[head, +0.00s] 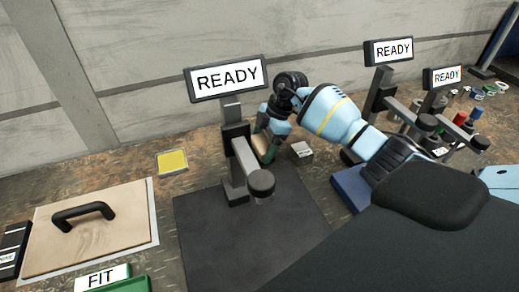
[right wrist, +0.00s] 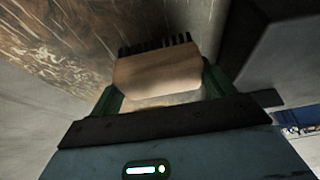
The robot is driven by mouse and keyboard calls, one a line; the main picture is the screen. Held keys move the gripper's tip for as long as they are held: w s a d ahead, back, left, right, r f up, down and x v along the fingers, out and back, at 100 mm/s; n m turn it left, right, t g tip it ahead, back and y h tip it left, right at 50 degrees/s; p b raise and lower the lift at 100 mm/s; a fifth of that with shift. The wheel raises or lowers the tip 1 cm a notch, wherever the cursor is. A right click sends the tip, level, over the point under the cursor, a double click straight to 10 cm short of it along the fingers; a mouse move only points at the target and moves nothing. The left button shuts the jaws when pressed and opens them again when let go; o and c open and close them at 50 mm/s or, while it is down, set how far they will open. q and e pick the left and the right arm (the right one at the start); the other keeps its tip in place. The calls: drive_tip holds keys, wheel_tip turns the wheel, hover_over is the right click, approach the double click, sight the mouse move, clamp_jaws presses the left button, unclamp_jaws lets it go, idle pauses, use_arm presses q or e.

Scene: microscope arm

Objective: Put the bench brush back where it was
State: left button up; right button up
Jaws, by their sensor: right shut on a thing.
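The bench brush (right wrist: 158,75) shows in the right wrist view as a pale wooden block with a row of dark bristles. It sits between the two green fingers of my right gripper (right wrist: 160,88), which is shut on it. In the head view my right gripper (head: 265,145) is behind the nearest READY stand (head: 236,150), beside its post and low over the bench. There the brush (head: 263,149) shows only as a small brown piece, partly hidden. Whether it touches the bench is unclear. My left gripper is not in view.
A yellow pad (head: 172,162) lies left of the stand, and a small grey block (head: 300,150) lies right of my gripper. A dark mat (head: 215,245), a wooden board with a black handle (head: 120,240) and a FIT sign (head: 102,278) are in front. More READY stands (head: 388,52) are right.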

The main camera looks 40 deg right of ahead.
wheel_tip(320, 180, down, 2)
drive_tip(key=shift+s+f, duration=0.1)
drive_tip(key=shift+r, duration=0.25)
drive_tip(key=o, duration=0.9)
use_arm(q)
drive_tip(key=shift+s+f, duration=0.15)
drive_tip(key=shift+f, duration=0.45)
